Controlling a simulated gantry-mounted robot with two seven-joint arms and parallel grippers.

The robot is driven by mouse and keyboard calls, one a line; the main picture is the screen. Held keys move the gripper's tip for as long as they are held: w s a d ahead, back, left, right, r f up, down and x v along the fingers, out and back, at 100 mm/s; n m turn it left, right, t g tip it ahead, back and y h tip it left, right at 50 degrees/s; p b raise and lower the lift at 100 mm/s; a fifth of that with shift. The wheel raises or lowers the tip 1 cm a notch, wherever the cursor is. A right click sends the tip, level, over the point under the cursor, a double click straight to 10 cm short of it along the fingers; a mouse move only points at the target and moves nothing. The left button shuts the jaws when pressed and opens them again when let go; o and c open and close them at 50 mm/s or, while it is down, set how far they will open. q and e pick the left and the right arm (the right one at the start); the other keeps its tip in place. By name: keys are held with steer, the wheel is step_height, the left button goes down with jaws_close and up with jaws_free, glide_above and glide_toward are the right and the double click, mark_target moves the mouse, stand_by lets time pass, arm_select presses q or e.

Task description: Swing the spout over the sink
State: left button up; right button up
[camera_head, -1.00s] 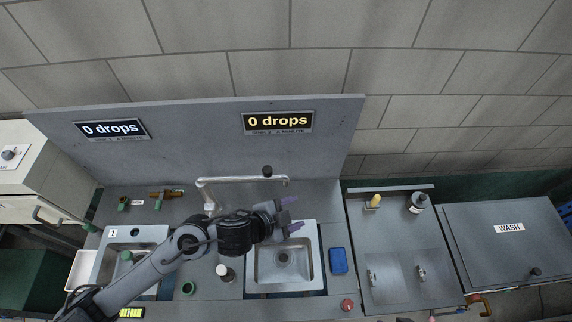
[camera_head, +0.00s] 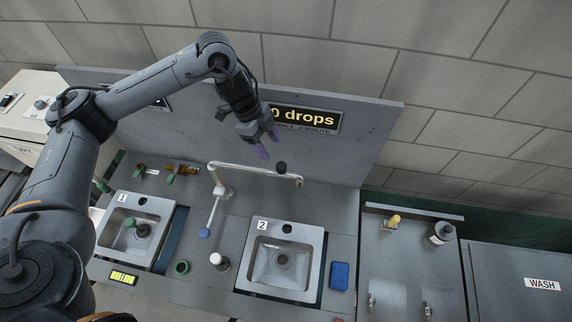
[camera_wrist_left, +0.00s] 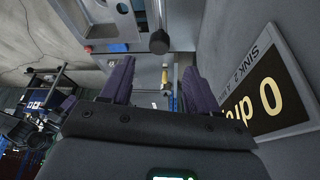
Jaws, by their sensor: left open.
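The metal spout (camera_head: 250,171) stands on the counter between the two sinks. Its arm runs to the right, roughly along the back panel, with the tip beyond the back edge of sink 2 (camera_head: 252,258). A black knob (camera_head: 281,168) sits near its end. My left gripper (camera_head: 268,145) is open and empty, close to the back panel, fingers pointing down, left of the knob in the picture and apart from it. In the left wrist view, the spout's black knob (camera_wrist_left: 160,42) shows ahead, between and beyond the open fingers. My right gripper is out of view.
The back panel (camera_head: 375,125) with the "0 drops" sign (camera_head: 305,118) is close beside my gripper. Sink 1 (camera_head: 160,208) is at left. A blue-ended lever (camera_head: 205,232), a white-capped bottle (camera_head: 218,260) and a blue sponge (camera_head: 340,275) are on the counter.

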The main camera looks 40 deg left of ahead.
mark_target(280, 165)
arm_select(q)
steer(key=p+x, duration=0.1)
steer(key=x, duration=0.9)
steer(key=shift+d, duration=0.15)
jaws_close()
